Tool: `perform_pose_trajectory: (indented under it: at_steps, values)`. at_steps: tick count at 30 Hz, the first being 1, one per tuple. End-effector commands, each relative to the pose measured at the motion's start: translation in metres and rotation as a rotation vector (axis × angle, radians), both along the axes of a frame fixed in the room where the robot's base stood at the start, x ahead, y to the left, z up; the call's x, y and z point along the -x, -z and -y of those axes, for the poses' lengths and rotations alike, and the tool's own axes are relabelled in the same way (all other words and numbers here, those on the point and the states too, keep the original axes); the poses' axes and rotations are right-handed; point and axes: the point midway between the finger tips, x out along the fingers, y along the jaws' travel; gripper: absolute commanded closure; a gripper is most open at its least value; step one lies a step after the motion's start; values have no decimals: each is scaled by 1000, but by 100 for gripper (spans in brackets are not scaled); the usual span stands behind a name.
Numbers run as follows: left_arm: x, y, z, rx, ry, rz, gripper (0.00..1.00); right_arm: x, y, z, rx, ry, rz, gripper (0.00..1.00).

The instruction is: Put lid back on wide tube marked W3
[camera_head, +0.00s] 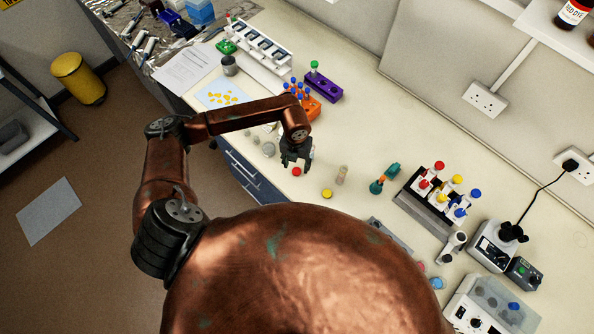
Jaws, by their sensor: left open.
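My left gripper (296,163) points down over the bench, open, with its fingertips close to a small red lid (296,172). I cannot tell whether they touch it. A yellow lid (327,194) lies to the right of it. A pale, clear upright tube (342,175) stands further right, apparently without a lid. A rack (425,210) on the right holds several tubes with red, yellow and blue caps. The marking W3 is too small to read on any tube. My right gripper is not in view.
An orange rack (318,106) with blue-topped tubes and a purple rack (322,88) stand behind the gripper. A teal-and-orange item (377,186) is near the capped rack. A clear vessel (268,149) stands left of the gripper. The bench behind the pale tube is clear.

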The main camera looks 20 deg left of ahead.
Motion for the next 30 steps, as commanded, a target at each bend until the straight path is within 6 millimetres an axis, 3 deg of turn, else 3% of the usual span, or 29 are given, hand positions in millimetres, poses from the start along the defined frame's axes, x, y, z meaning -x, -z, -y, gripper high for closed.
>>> perform_pose_trajectory:
  at_steps: [4, 9, 21, 30]
  values:
    - [-2, 20, 0, -1, -2, -6, 55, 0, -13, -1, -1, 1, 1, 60]
    - [-4, 41, -1, -1, -1, -3, 55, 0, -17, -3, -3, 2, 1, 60]
    - [-4, 46, -1, -1, 0, -1, 55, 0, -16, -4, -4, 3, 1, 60]
    - [-4, 46, -1, -1, 0, -1, 76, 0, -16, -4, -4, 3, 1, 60]
